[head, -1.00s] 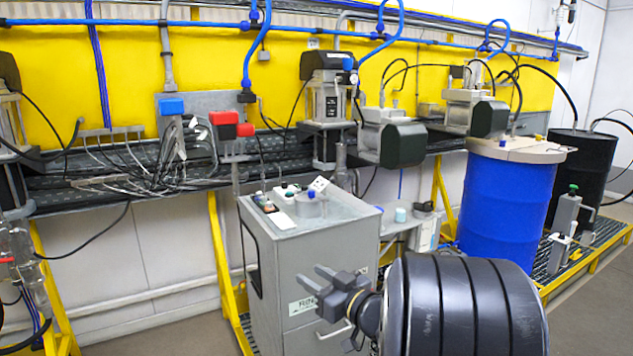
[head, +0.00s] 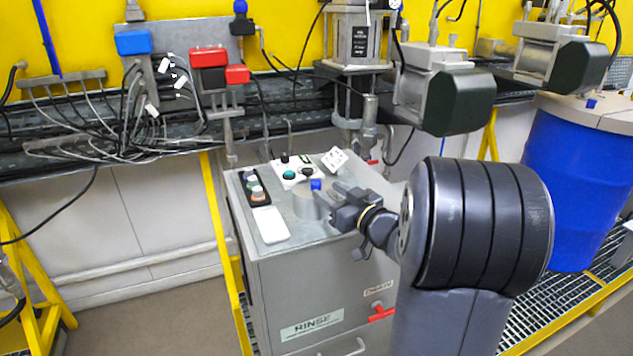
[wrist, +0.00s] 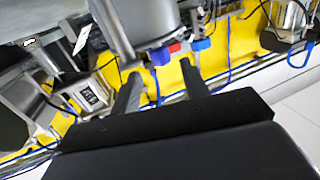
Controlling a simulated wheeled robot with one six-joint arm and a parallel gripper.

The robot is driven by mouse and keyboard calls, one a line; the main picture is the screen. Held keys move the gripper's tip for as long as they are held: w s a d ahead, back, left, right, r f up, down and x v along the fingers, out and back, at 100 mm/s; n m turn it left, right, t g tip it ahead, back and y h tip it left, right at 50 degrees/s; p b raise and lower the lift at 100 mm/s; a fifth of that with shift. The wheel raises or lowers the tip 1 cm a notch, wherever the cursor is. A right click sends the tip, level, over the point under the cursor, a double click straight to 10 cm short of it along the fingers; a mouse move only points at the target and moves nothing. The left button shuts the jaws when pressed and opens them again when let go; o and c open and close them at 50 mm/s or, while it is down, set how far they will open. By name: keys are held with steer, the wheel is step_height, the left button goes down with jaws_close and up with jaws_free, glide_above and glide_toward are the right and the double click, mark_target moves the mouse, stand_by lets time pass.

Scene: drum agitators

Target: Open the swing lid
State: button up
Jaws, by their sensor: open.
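The grey cabinet (head: 330,275) marked RINSE stands in the middle of the head view. On its top is a low round grey part (head: 308,207) with a blue knob (head: 316,185), which looks like the swing lid; it appears closed, but my gripper partly covers it. My gripper (head: 334,197) is open and empty, just right of the knob, over the cabinet top. In the wrist view its two fingers (wrist: 160,85) are spread, with a grey rounded body (wrist: 138,25) and a blue knob (wrist: 160,56) beyond them. I cannot tell whether anything touches.
A button panel (head: 255,188), a white card (head: 270,224) and another control plate (head: 290,173) sit on the cabinet top. A red drain handle (head: 381,313) is on its front. Pumps (head: 445,95) overhang behind. A blue drum (head: 570,190) stands at right.

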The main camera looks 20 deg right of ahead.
mark_target(319, 186)
steer(key=x, duration=0.5)
steer(key=shift+w+a+p, duration=0.2)
steer(key=shift+w+p, duration=0.1)
steer(key=shift+w, duration=0.1)
steer(key=shift+c, duration=0.3)
jaws_close()
